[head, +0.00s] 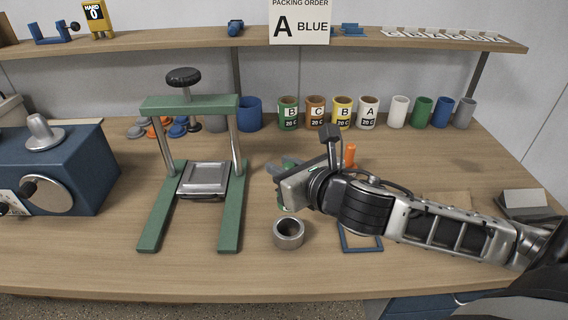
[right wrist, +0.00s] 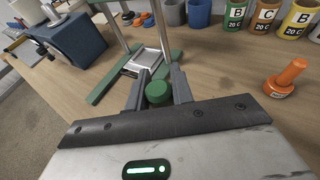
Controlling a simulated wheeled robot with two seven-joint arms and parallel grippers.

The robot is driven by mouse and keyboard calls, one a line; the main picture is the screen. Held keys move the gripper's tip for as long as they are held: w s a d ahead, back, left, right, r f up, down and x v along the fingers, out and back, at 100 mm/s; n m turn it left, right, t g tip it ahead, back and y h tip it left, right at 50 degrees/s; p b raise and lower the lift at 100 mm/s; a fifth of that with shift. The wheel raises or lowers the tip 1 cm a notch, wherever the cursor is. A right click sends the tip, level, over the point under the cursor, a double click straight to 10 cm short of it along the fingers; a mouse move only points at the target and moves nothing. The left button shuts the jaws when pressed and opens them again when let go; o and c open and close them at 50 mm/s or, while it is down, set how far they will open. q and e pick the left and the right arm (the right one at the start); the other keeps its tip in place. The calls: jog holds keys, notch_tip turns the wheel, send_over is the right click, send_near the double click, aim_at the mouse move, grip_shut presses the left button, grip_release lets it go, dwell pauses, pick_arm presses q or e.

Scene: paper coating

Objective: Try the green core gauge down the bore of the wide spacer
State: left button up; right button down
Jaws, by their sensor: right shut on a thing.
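The wide spacer looks to be the short grey metal ring (head: 289,233) standing on the table with its bore facing up. The green core gauge (right wrist: 157,93) shows its round green top between my right fingers in the right wrist view. My right gripper (head: 279,170) is shut on it, behind the spacer in the head view and apart from it. The gripper body hides most of the gauge in the head view. The spacer does not show in the right wrist view. My left gripper is not in view.
A green press frame (head: 232,205) stands left of the spacer, with a blue machine (head: 75,170) further left. An orange gauge (head: 350,156) stands behind my right arm. A blue square frame (head: 362,245) lies right of the spacer. Several cups line the back.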

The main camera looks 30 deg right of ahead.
jog(key=shift+f+b, duration=0.5)
jog(key=shift+f, duration=0.25)
jog(key=shift+f+b, duration=0.6)
jog(key=shift+f, duration=0.3)
jog(key=shift+f+b, duration=0.45)
jog(key=shift+f, duration=0.25)
jog(key=shift+f+b, duration=0.3)
jog(key=shift+f, duration=0.2)
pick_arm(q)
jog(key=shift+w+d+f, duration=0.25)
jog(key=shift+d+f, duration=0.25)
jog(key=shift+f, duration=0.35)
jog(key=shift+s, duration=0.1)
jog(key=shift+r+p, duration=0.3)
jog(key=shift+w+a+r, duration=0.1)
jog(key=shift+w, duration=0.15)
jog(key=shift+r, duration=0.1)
